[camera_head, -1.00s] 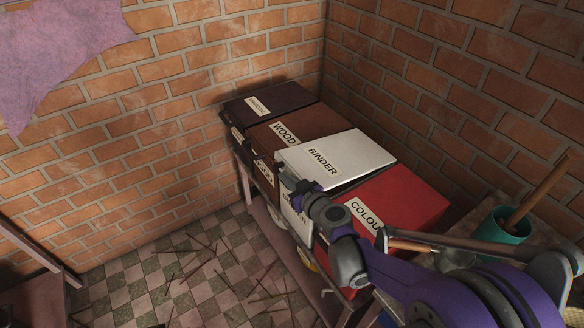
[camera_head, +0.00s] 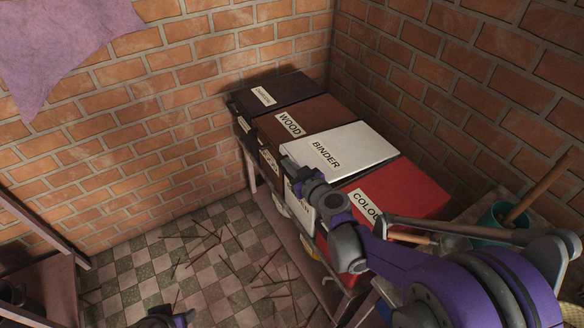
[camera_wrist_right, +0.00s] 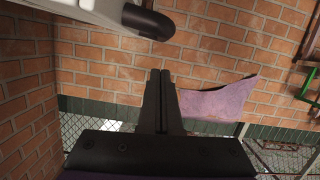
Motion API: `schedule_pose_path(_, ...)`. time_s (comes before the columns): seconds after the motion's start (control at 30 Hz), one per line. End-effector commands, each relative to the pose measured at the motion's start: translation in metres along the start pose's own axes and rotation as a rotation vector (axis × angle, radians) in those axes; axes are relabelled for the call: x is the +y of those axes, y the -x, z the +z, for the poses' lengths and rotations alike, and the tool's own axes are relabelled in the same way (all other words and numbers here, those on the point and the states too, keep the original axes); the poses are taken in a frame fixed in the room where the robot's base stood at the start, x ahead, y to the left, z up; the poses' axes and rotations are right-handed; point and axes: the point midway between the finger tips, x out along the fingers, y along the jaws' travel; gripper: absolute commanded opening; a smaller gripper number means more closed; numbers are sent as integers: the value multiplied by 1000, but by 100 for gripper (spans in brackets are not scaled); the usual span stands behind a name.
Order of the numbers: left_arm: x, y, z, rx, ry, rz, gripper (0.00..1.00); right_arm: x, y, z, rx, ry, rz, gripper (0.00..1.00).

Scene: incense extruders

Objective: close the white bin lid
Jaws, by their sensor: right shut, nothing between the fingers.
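The white bin lid (camera_head: 352,150), labelled BINDER, lies almost flat over its bin in the row of bins. A dark gap shows along its right edge; I cannot tell if it is fully seated. The white bin's front (camera_head: 306,196) is mostly hidden behind my right arm. My right gripper (camera_head: 288,166) is at the lid's front left edge, shut and empty. In the right wrist view its fingers (camera_wrist_right: 161,74) are together, just below a dark handle (camera_wrist_right: 148,22) on a white part; contact is unclear. A purple and dark part of my left arm (camera_head: 168,317) shows at the bottom edge.
A brown WOOD bin (camera_head: 318,112) stands beyond the white one, a dark bin (camera_head: 280,90) behind that, and a red COLOUR bin (camera_head: 410,188) nearer. A teal pot (camera_head: 495,222) stands at right. Brick walls close off the back. Thin sticks lie on the checkered floor.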

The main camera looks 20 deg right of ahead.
Motion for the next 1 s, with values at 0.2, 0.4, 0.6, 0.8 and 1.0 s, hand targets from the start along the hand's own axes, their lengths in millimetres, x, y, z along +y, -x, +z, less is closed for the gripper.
schedule_pose_path(0.2, 0, 10, -7, 4, 0, 0, 50, 0, 46, -10, 0, 0, 3, 0)
schedule_pose_path(0.4, 0, 12, -9, 6, 0, 0, 50, 0, 82, -9, 0, 0, 2, 0)
schedule_pose_path(0.6, 0, 13, -10, 6, 0, 0, 50, 1, 97, -9, -2, -2, -2, 0)
schedule_pose_path(0.8, 0, 5, -4, 2, 0, 0, 50, 13, 72, -22, -80, -66, -80, 0)
schedule_pose_path(1.0, 0, -7, 5, -3, 0, 0, 50, 38, 54, -44, -294, -207, -182, 0)
